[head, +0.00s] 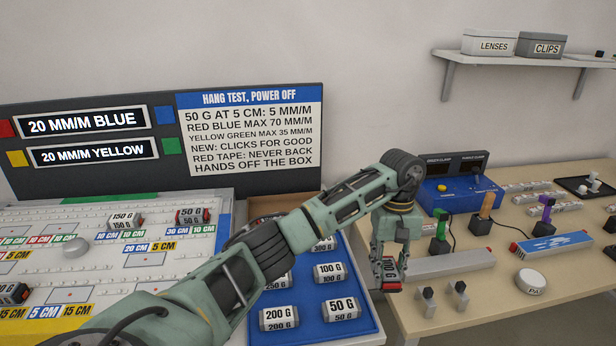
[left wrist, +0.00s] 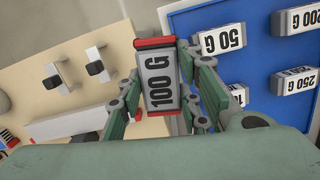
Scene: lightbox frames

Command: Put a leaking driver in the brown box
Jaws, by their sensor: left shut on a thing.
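My left gripper (head: 388,258) is shut on a small grey block with red ends marked 100 G (head: 390,275), held at the gap between the blue tray and the wooden table. The 100 G block also fills the middle of the left wrist view (left wrist: 158,80), between both fingers. A brown box edge (head: 268,203) shows behind the blue tray; my arm hides much of it. I cannot tell which thing is a leaking driver.
The blue tray (head: 366,318) holds several weight blocks. A white board (head: 200,260) with marked blocks lies left. A sign panel stands behind.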

